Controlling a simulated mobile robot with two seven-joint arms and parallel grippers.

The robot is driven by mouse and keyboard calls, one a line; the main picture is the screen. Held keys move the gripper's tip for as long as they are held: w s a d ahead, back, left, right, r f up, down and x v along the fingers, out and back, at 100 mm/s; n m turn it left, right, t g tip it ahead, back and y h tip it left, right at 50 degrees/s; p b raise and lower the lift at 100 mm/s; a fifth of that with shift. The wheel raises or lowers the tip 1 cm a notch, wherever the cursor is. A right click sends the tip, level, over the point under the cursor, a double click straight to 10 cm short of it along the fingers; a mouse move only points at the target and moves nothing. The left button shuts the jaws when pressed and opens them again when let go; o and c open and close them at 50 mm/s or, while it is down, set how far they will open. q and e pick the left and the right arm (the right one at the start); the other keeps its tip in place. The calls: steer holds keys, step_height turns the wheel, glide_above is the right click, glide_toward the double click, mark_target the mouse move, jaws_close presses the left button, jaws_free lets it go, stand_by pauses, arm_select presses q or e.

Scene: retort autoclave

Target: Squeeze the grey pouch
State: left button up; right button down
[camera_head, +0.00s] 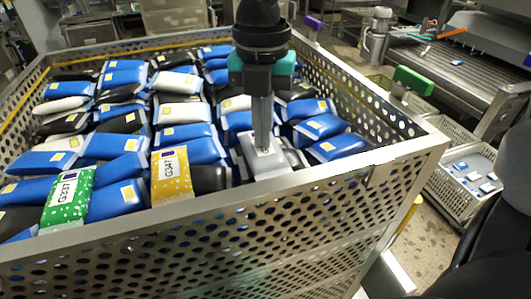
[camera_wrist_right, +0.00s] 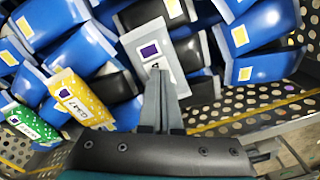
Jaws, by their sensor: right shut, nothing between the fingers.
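The grey pouch (camera_head: 276,160) lies near the front right of the pouches in the perforated metal crate (camera_head: 300,182). It also shows in the right wrist view (camera_wrist_right: 140,46), with a purple square on its label. My right gripper (camera_head: 262,148) points straight down with its fingers together and nothing between them. Its fingertips (camera_wrist_right: 158,72) are at the top of the grey pouch and hide part of it. I cannot tell whether they touch or press it. My left gripper is not in view.
Blue, black and white pouches fill the crate around it. A green G337 pouch (camera_head: 68,197) and a yellow G347 pouch (camera_head: 171,173) lie to the left. The crate's perforated front wall (camera_head: 200,245) rises close by. A smaller crate (camera_head: 460,200) stands at right.

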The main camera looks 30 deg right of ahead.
steer(key=shift+s+f+b, duration=0.1)
steer(key=shift+f+b, duration=0.1)
steer(key=shift+b, duration=0.25)
stand_by(0.3)
steer(key=shift+s+f, duration=0.15)
stand_by(0.8)
steer(key=shift+w+r+p, duration=0.2)
steer(key=shift+r+p, duration=0.25)
steer(key=shift+r, duration=0.35)
step_height(320, 180, up, 7)
steer(key=p, duration=0.3)
stand_by(0.4)
